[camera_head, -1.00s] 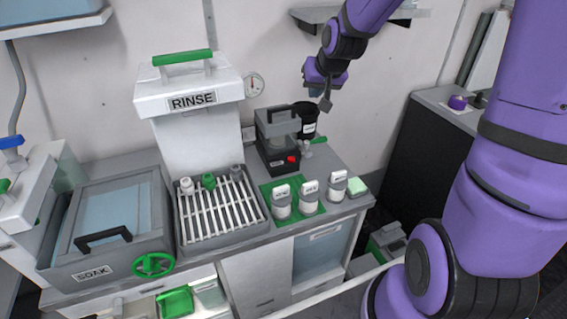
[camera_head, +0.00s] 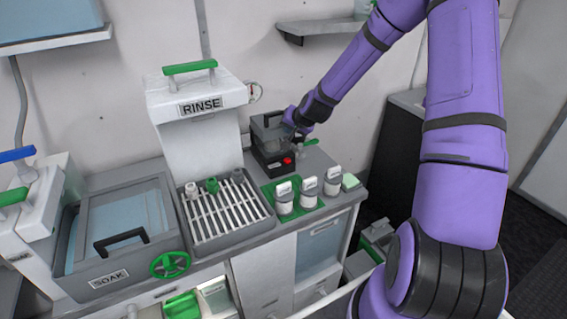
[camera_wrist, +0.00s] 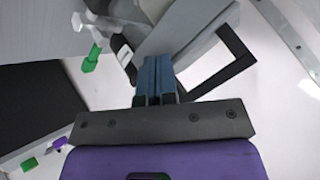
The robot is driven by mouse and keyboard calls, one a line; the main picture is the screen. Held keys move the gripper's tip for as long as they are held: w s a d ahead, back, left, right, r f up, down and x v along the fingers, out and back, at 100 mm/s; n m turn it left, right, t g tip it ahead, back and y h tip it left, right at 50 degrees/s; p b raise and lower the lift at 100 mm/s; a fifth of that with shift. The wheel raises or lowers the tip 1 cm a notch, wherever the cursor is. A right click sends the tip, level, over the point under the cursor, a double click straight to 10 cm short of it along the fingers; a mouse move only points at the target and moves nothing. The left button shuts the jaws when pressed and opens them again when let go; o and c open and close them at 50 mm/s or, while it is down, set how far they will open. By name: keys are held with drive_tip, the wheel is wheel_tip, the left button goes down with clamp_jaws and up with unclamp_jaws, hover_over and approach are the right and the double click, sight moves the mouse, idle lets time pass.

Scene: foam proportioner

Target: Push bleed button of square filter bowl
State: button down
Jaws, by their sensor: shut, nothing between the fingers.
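My gripper (camera_head: 294,128) reaches down over the back of the counter in the head view. In the wrist view its fingers (camera_wrist: 157,78) are shut together with nothing held. Beside it stands a dark square-shaped unit with a clear-looking upper part (camera_head: 270,137), a black handle on top and a red button (camera_head: 288,161) low on its front. In the wrist view the fingertips overlap the side of a grey body with a black handle (camera_wrist: 228,62); I cannot tell whether they touch. I cannot tell which part is the bleed button. My gripper hides part of the unit's right side.
A green lever (camera_head: 311,142) is just right of my gripper; a green handle (camera_wrist: 91,58) also shows in the wrist view. Several labelled bottles (camera_head: 309,190) stand in front. The RINSE station (camera_head: 195,125) and slatted rack (camera_head: 228,212) are left. A shelf (camera_head: 325,27) hangs above.

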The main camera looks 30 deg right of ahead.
drive_tip(key=shift+f, duration=0.2)
idle(0.3)
drive_tip(key=shift+f, duration=4.35)
drive_tip(key=shift+f, duration=0.15)
drive_tip(key=shift+f, duration=0.25)
drive_tip(key=shift+f, duration=0.45)
drive_tip(key=shift+r, duration=0.85)
drive_tip(key=shift+r, duration=2.5)
